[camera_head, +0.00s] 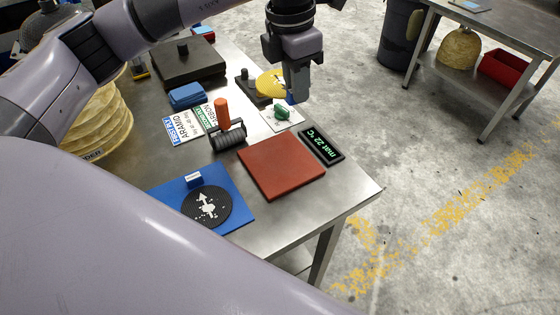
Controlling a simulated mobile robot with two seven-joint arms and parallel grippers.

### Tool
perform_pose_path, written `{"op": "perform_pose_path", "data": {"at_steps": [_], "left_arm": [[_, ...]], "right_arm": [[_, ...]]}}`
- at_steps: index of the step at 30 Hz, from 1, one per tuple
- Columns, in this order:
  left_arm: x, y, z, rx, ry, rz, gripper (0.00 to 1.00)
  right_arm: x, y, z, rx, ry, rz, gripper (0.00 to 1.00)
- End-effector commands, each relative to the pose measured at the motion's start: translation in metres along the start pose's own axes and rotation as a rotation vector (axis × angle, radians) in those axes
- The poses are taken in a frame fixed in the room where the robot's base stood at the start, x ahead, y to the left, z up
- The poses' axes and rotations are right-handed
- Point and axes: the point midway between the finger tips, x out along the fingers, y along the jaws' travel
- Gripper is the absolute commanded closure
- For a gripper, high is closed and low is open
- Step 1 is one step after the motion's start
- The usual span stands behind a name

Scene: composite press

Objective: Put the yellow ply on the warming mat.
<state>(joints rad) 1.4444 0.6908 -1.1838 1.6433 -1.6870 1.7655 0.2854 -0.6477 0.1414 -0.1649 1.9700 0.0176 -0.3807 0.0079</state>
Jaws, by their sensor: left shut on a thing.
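The yellow ply (268,83) is a round yellow piece near the far right edge of the steel table. My left gripper (296,92) reaches over it from above and is shut at its right edge, where a bit of blue shows. The fingers hide that edge, and I cannot tell whether the ply is lifted off what lies below. The warming mat (281,166) is a flat red-brown square nearer the front, with nothing on it. My right gripper is not in view.
A display (321,145) reading "mat 22°C" lies right of the mat. A roller with an orange handle (222,113) stands behind the mat. A white card (281,118) with a green piece lies below my gripper. A black ply (207,207) lies on a blue sheet (239,215).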

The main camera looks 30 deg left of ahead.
Motion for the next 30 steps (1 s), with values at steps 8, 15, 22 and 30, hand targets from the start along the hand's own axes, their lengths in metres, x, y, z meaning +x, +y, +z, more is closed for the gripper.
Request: {"op": "perform_pose_path", "data": {"at_steps": [8,15,22,30], "left_arm": [[-0.016,0.003,0.012,-0.540,-0.002,0.067,1.00],[-0.030,0.005,0.020,-1.024,0.000,0.127,1.00],[-0.043,0.005,0.026,-1.429,0.002,0.176,1.00],[-0.046,0.006,0.028,-1.643,0.004,0.201,1.00]], "right_arm": [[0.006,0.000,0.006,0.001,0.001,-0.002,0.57],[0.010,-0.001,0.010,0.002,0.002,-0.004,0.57],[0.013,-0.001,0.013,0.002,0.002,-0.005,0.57],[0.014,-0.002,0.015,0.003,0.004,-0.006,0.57]]}}
